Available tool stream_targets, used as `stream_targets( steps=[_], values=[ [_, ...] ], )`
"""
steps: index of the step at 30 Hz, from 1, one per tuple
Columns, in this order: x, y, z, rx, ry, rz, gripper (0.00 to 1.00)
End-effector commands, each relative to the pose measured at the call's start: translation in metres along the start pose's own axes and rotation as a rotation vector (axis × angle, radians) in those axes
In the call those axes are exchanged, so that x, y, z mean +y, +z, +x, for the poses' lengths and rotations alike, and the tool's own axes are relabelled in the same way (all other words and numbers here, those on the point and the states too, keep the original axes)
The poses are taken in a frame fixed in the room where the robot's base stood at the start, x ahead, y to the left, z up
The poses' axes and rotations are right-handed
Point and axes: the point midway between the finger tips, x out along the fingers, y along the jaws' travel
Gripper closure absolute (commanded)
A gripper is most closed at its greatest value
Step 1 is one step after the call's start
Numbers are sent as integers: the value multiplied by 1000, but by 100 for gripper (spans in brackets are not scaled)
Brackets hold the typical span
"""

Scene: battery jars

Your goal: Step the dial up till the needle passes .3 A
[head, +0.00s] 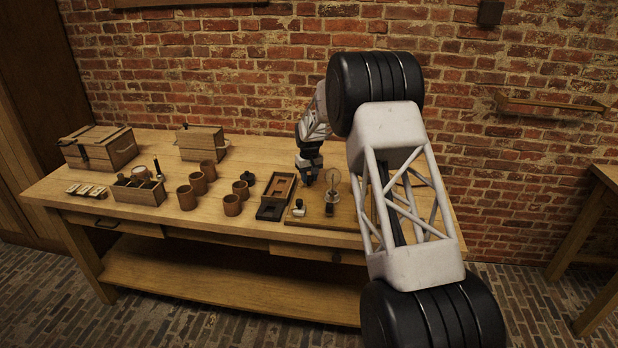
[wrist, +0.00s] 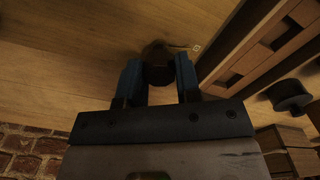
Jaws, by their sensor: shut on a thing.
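My gripper (head: 309,176) is at the back left of a flat wooden board on the bench. In the wrist view its two blue fingers (wrist: 158,82) are shut on a dark round knob (wrist: 157,52), which looks like the dial. In the head view the knob is hidden by my gripper. A round, clear-faced piece on a dark base (head: 333,181), perhaps the meter, stands on the wooden board (head: 350,217). No needle or scale can be read. A small white and black piece (head: 298,208) sits at the board's front left.
A wooden frame with slots (head: 278,193) lies just left of the board. Several brown jars (head: 232,205), a divided wooden box (head: 138,192) and two lidded boxes (head: 100,147) stand further left. A brick wall (head: 250,60) rises behind the bench.

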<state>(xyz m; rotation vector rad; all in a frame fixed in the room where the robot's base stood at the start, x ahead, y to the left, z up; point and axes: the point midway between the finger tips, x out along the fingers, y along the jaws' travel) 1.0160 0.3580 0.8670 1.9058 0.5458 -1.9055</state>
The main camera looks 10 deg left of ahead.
Motion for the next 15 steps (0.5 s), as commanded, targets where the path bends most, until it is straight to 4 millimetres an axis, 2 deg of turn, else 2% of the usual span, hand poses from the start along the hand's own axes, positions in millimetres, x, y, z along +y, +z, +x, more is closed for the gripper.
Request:
stream_targets(
  steps=[15],
  values=[
    [0,0,-1,1,0,295,92]
  ],
)
